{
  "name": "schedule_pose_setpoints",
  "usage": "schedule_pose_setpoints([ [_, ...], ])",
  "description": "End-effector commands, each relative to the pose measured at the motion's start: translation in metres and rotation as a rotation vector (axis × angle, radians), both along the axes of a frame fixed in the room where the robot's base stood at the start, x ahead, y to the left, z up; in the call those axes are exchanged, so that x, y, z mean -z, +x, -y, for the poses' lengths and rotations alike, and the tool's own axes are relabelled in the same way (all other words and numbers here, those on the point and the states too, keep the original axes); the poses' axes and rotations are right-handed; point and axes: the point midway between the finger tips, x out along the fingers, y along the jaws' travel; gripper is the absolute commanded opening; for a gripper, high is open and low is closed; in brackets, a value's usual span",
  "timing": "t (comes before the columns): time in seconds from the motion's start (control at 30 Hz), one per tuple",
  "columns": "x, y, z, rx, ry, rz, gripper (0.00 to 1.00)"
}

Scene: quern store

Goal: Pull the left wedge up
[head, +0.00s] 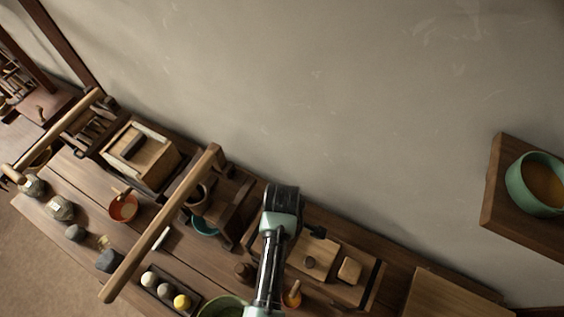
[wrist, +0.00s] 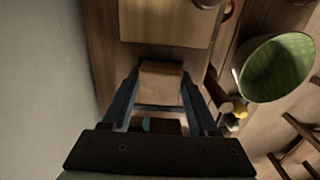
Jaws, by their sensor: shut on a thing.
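The left wedge (wrist: 161,78) is a pale wooden block in the middle of the wrist view. My gripper (wrist: 160,92) is shut on it, with one dark finger along each side. Just beyond it is the pale board (wrist: 160,22) of the wooden press, with a dark round knob at the top edge. In the head view this board (head: 318,251) shows to the right of my arm, and a similar pale block, the right wedge (head: 349,270), sits at its right end. My arm hides the left wedge and my fingertips there. The wedge's lower end is hidden.
A green bowl (wrist: 275,70) stands beside the press, and a dark tray (head: 151,289) with balls lies to its left. A wooden frame with a long pale bar (head: 160,222) rises left of my arm. The wall (head: 330,110) is close behind.

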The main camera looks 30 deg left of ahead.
Motion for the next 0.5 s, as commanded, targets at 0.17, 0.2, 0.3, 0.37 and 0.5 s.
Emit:
schedule_pose_setpoints([
  [0.17, 0.000, 0.000, 0.000, 0.000, 0.000, -0.001, 0.00],
  [0.2, 0.000, 0.000, 0.000, 0.000, 0.000, -0.001, 0.00],
  [0.3, -0.002, 0.000, 0.000, 0.000, 0.000, -0.001, 0.00],
  [0.37, -0.005, 0.000, 0.000, 0.000, 0.000, -0.001, 0.00],
  [0.5, -0.020, 0.000, 0.000, 0.000, 0.000, -0.002, 0.00],
])
